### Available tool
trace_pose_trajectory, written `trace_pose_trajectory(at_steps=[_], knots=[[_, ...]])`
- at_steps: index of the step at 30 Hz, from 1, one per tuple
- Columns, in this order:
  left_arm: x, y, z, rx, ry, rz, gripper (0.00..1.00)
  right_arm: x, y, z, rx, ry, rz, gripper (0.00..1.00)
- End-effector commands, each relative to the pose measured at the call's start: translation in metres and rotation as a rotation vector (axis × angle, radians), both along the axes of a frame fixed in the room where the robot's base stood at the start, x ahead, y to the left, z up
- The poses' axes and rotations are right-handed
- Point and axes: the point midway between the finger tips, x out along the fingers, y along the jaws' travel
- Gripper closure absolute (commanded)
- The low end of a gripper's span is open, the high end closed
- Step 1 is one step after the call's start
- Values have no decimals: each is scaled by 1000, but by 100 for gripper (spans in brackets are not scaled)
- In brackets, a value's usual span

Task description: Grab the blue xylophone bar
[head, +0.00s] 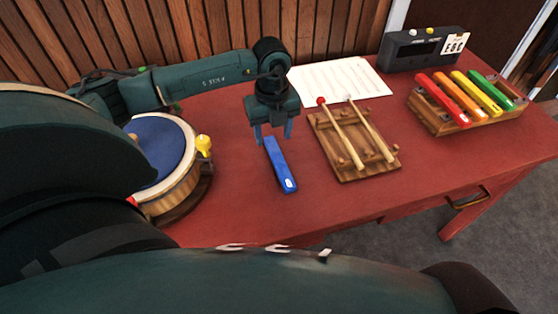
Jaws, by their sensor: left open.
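The blue xylophone bar (281,167) lies flat on the red table, left of the wooden mallet rack. My left gripper (273,134) points down just above the far end of the bar. Its two fingers are apart, one on each side of that end. I cannot tell whether the fingertips touch the bar or the table. The xylophone (462,117) stands at the right of the table with red, orange, yellow and green bars on its wooden frame. My right gripper is not in view.
A wooden rack (345,168) with two mallets lies right of the blue bar. A blue-topped drum (166,166) with a yellow knob stands at left. A paper sheet (340,80) and a dark box (419,50) are at the back. The red table (235,212) is clear in front of the bar.

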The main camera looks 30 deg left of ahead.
Motion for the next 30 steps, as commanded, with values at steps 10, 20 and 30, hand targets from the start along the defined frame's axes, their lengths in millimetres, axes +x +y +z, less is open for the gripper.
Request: trace_pose_trajectory(at_steps=[10, 20, 30], knots=[[-1, -6, -40, -2, 2, 0, 47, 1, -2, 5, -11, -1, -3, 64], [-1, -6, -55, -4, -2, -1, 47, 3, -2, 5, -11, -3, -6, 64], [-1, -6, -54, -4, -2, -1, 71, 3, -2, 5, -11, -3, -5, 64]])
